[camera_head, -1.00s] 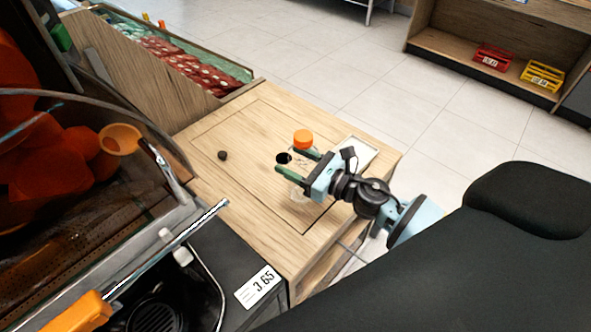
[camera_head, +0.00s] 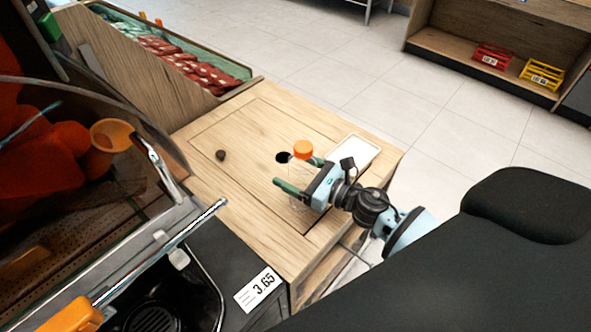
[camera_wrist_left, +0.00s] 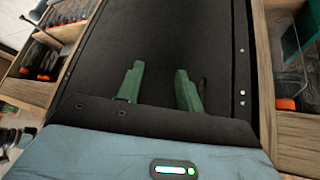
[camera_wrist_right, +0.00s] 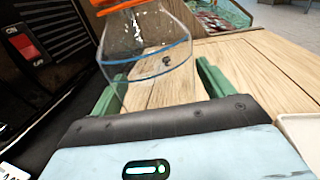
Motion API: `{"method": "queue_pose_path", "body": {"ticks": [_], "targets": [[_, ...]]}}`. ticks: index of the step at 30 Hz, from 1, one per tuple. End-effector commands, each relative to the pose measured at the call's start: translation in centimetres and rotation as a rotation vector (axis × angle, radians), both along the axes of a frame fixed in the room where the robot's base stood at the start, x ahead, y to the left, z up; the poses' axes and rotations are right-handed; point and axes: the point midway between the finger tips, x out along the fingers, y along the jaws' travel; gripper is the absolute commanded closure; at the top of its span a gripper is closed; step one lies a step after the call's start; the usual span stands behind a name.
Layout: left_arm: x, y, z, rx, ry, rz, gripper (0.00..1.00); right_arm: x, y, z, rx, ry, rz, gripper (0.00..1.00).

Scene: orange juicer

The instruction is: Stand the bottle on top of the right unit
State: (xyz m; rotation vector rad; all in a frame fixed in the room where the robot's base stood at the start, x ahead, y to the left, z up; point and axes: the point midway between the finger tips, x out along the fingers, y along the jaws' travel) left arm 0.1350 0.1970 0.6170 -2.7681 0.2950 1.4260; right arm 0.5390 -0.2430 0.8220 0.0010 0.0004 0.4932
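The bottle is clear with an orange cap (camera_head: 303,149). It appears upright above the wooden right unit (camera_head: 240,190), close to the dark round hole in its top. My right gripper (camera_head: 297,172) has its green fingers on either side of the bottle and appears shut on it. In the right wrist view the clear bottle body (camera_wrist_right: 150,50), with a blue line around it, shows between the fingers. I cannot tell whether its base touches the top. My left gripper (camera_wrist_left: 158,85) shows only in its wrist view, with fingers apart and empty over a black surface.
A white tray (camera_head: 352,152) lies at the right unit's far right side. The juicer (camera_head: 150,250) stands at the left. A crate of red packs (camera_head: 175,60) is behind.

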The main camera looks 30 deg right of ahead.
Motion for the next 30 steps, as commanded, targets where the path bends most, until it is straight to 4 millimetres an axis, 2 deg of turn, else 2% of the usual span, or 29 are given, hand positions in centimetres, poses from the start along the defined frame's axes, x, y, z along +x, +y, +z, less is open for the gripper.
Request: {"method": "queue_pose_path", "body": {"ticks": [9,24,30], "targets": [[0.2,0.0,0.5,-0.001,-0.006,0.000,0.64,-0.2,-0.1,0.5,-0.001,0.000,0.000,0.20],[-1.2,-0.1,-1.9,-0.002,0.033,0.001,0.64,-8.1,-4.3,0.0,-0.001,0.005,-0.001,0.20],[-0.7,-0.1,-2.1,-0.002,0.025,0.001,0.64,-10.0,-5.4,0.2,0.001,0.003,-0.001,0.20]]}}
